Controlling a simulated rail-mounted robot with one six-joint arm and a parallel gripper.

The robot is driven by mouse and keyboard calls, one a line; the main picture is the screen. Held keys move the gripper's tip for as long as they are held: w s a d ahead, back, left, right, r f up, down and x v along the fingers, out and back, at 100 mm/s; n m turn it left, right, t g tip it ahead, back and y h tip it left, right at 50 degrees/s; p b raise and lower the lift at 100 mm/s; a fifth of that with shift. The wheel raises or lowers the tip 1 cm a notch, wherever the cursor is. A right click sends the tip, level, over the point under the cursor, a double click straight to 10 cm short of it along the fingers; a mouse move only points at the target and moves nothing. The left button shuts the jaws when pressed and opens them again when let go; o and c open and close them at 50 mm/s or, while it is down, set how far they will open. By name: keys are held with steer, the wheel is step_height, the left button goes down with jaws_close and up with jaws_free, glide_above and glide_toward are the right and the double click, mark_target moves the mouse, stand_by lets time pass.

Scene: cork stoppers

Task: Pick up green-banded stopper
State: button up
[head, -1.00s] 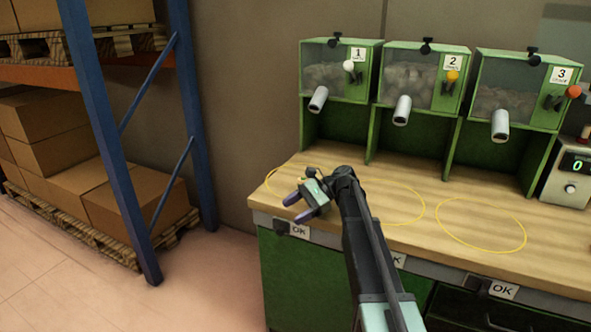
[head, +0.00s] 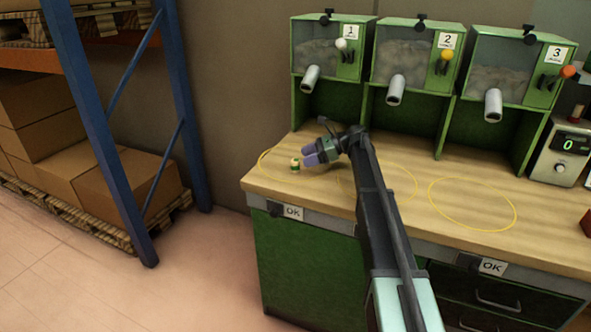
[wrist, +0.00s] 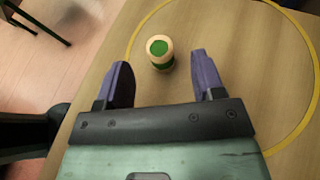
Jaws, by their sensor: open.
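The green-banded stopper (head: 295,164) stands upright on the wooden bench top, inside the left yellow circle in the head view. It is a small light cork piece with a green band. In the wrist view the stopper (wrist: 160,54) shows its green-marked top, just beyond and between the fingertips. My gripper (head: 309,157) is open and empty, with its purple fingers pointing left toward the stopper. In the wrist view my gripper (wrist: 161,76) has one finger on each side of the gap, apart from the stopper.
Green dispensers (head: 327,50) numbered 1 to 3 stand along the bench back, with spouts over open bays. A box with a display (head: 561,152) is at the right. Yellow circles (head: 472,228) mark the bench (head: 365,212). A blue-post rack (head: 185,110) with cartons stands left.

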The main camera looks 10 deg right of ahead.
mark_target(297, 160)
steer(key=b+x, duration=0.2)
steer(key=x, duration=0.2)
steer(key=shift+a+f, duration=0.25)
steer(key=shift+f, duration=0.05)
steer(key=shift+a, duration=0.25)
steer(key=shift+r, duration=0.1)
steer(key=c, duration=1)
step_height(297, 160, up, 20)
steer(key=p, duration=2)
steer(key=shift+r, duration=0.1)
